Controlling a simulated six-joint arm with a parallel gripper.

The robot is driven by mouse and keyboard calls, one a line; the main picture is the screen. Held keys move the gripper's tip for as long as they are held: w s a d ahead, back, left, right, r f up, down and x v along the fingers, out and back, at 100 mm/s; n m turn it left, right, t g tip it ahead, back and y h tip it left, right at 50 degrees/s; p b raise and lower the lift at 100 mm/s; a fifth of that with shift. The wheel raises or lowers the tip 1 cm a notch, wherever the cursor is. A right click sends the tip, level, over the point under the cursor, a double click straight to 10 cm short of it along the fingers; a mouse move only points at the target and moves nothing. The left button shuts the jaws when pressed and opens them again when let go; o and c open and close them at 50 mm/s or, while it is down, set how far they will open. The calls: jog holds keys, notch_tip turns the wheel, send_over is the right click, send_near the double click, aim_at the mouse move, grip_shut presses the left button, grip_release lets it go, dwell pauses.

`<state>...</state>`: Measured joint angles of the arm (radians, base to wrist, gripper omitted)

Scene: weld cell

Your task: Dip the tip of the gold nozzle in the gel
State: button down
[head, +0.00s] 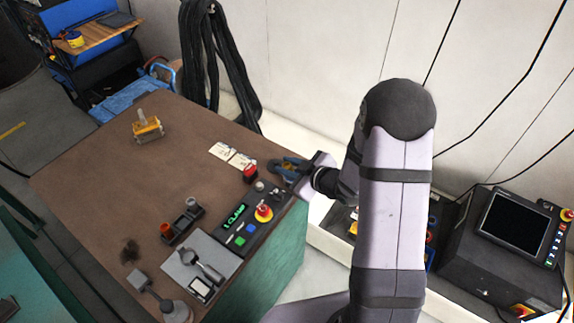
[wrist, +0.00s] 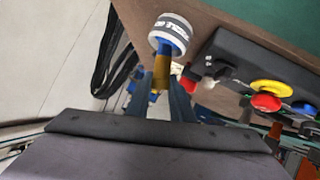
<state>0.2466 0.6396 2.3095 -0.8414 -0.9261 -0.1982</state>
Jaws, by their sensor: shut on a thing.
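In the wrist view, my gripper (wrist: 163,88) is shut on the gold nozzle (wrist: 162,70), which shows between the fingers. A blue section (wrist: 164,48) lies directly beyond the gold part. Past that, in line with it, is a round piece with a white band and dark lettering (wrist: 172,27), which looks like the gel tub. I cannot tell whether these touch. In the head view, my gripper (head: 284,167) is at the table's right edge; the nozzle cannot be made out there.
A red-topped piece (head: 250,173) stands just left of my gripper. A black control box (head: 240,228) with a red-and-yellow stop button is nearby. White cards (head: 222,151) lie beyond. A yellow fixture (head: 147,128) stands farther left. The table's middle (head: 130,185) is clear.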

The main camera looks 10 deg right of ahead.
aim_at(287, 165)
jog(key=shift+r+p, duration=2.4)
jog(key=shift+r, duration=0.75)
jog(key=shift+s+a+r+n, duration=0.15)
jog(key=shift+a+n, duration=0.15)
jog(key=shift+a, duration=0.15)
jog(key=s+a+f+n+g+y, duration=0.2)
jog(key=s+a+n+g+y, duration=0.4)
jog(key=s, duration=0.4)
jog(key=s+d+f+m+t+h, duration=0.1)
jog(key=s+d+f+t+h, duration=0.1)
jog(key=d, duration=0.8)
jog(key=shift+f+m+t, duration=0.15)
jog(key=shift+m+t, duration=0.15)
